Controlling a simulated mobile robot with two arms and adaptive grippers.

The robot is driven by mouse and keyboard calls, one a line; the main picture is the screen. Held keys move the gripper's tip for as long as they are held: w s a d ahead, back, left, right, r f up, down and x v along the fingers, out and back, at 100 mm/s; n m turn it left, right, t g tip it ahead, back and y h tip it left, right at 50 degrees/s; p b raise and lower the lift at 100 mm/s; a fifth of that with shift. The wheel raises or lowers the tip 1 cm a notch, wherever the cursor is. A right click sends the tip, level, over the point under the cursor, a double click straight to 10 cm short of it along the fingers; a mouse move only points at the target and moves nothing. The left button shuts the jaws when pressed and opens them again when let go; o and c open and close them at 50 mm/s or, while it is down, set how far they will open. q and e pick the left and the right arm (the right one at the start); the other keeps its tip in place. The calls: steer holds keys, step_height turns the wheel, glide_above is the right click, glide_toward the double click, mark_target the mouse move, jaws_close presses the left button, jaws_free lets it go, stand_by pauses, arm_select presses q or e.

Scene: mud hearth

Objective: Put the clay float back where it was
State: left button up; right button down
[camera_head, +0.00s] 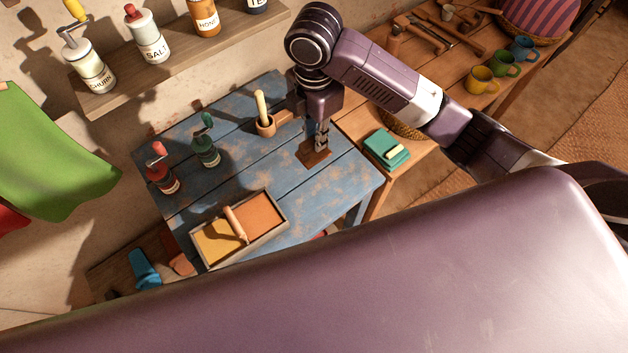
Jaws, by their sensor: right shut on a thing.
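The clay float (311,159) looks like a flat, reddish-brown square plate. It is at the right part of the blue worn table (335,182). My right gripper (321,146) points down over it and is shut on it. The fingers hide the float's grip. I cannot tell whether the plate touches the table top or is just above it. My left gripper is not in view.
On the table are a mortar with pestle (265,125), a green-handled mill (206,153), a red-handled mill (163,180) and a two-part tray (282,226) with a wooden tool across it. A side bench holds a green block (380,151) and mugs (481,82).

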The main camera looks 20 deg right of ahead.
mark_target(314, 152)
steer(key=f+b, duration=0.1)
steer(key=f, duration=0.6)
steer(key=shift+s+a+f+b, duration=0.1)
steer(key=shift+a+f+b, duration=0.15)
steer(key=shift+b, duration=0.1)
step_height(314, 152, down, 11)
steer(key=p, duration=0.2)
steer(key=shift+d+f+p, duration=0.15)
steer(key=shift+f+p, duration=0.05)
steer(key=shift+p, duration=0.1)
steer(key=shift+f, duration=0.15)
steer(key=c, duration=2.3)
jaws_free()
steer(key=o, duration=0.5)
steer(key=shift+c, duration=0.2)
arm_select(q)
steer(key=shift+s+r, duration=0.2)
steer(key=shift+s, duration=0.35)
